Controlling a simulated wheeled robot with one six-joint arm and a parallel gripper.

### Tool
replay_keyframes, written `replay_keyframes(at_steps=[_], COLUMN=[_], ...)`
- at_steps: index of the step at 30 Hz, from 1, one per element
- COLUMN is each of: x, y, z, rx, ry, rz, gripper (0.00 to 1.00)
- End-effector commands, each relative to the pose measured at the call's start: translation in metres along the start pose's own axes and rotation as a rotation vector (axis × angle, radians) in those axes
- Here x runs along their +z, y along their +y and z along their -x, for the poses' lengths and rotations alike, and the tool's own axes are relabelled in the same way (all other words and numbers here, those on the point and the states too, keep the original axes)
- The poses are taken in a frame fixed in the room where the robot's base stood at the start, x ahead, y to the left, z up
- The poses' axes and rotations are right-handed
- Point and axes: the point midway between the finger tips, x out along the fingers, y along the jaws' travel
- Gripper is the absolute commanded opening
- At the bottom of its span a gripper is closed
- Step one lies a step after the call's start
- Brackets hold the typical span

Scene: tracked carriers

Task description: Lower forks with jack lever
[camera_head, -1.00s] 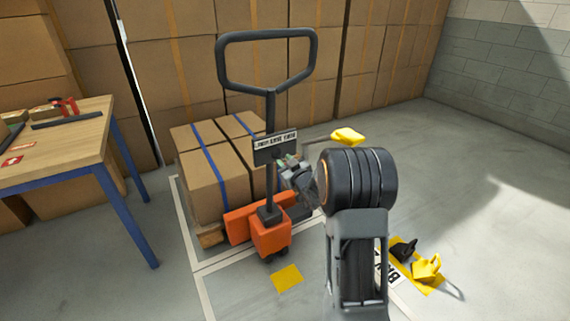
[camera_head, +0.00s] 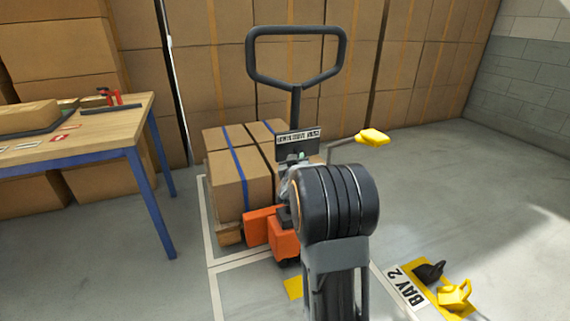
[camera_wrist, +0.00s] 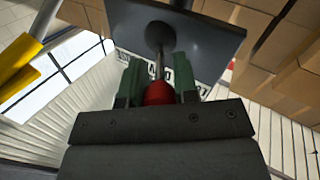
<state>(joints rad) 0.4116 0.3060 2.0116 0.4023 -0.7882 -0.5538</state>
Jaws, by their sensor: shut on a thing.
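The orange pallet jack (camera_head: 286,240) stands upright with a black loop handle (camera_head: 342,58) on a column. My gripper (camera_wrist: 158,70) has green fingers closed from both sides on a short lever with a red knob (camera_wrist: 159,93), whose thin rod runs up to the plate's underside. In the head view my gripper is at the plate's lower edge, and my arm hides the knob. A yellow-ended lever (camera_head: 373,137) sticks out to the right. The forks are hidden.
Strapped cartons (camera_head: 238,180) stand on a pallet (camera_head: 229,234) left of the jack. A wooden table with blue legs (camera_head: 130,118) is at the left. Black and yellow items lie at the bay marking (camera_head: 405,287) on the right. Carton stacks close off the back; right floor is mostly clear.

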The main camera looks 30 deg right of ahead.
Motion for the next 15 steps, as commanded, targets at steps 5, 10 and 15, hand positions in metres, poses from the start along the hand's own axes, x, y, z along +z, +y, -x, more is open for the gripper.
replay_keyframes(at_steps=[5, 10, 15], x=[0.0026, 0.0028, 0.0025], y=[0.0068, 0.0080, 0.0077], z=[-0.0022, -0.0026, -0.0026], rx=[0.034, 0.039, 0.039], ry=[-0.011, -0.013, -0.012], rz=[0.001, 0.000, 0.000], gripper=[0.00, 0.00, 0.00])
